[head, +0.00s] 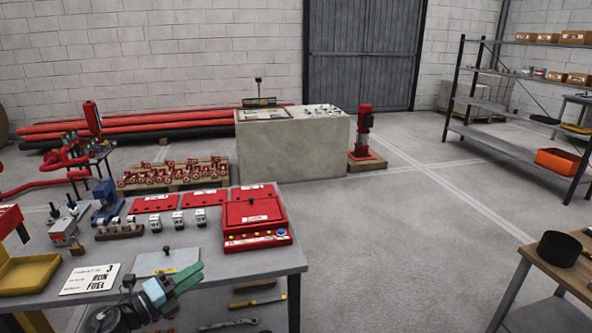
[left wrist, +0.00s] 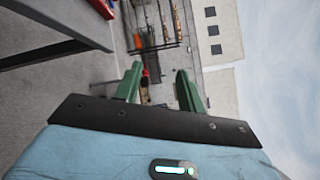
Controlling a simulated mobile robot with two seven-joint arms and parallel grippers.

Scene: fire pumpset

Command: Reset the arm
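My left gripper (head: 192,276) is at the bottom of the head view, in front of the near edge of the grey workbench (head: 262,262), pointing right. In the left wrist view its two green fingers (left wrist: 160,80) stand apart with nothing between them, so it is open and empty. Past the fingers that view shows the room turned on its side, with the bench edge at upper left. My right gripper is in neither view.
The bench holds a red control box (head: 255,215), a white sign (head: 90,280) and a yellow tray (head: 32,273). A wooden table (head: 560,262) stands at right and shelving (head: 490,100) behind it.

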